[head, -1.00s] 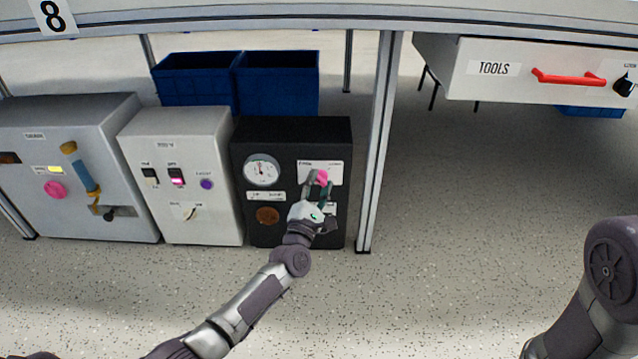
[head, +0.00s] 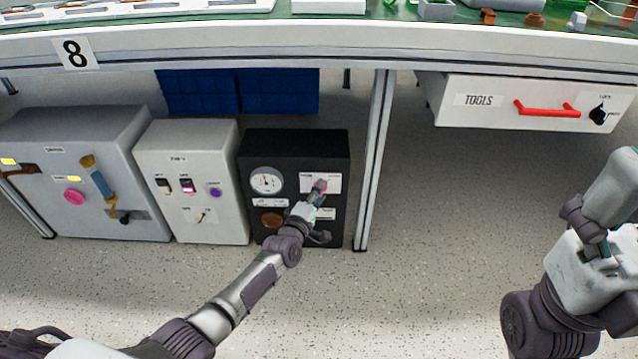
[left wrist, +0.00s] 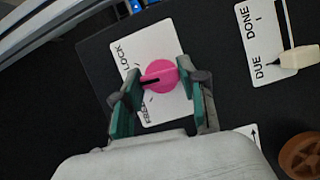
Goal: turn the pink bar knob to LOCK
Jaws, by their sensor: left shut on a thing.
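The pink bar knob (left wrist: 158,76) sits on a white label plate on the black panel box (head: 255,150). In the left wrist view its black pointer mark points left, between the word LOCK at the upper left and a second, partly hidden word at the lower left. My left gripper (left wrist: 160,92) has its green-padded fingers on either side of the knob and is shut on it. In the head view my left gripper (head: 319,190) reaches the upper right of the box, and its fingers mostly hide the knob.
The black box also bears a round gauge (head: 266,180) and a brown round knob (head: 271,219). A white box (head: 220,145) stands left of it, and a table leg (head: 372,165) right of it. A TOOLS drawer (head: 450,103) hangs at the right. The floor in front is clear.

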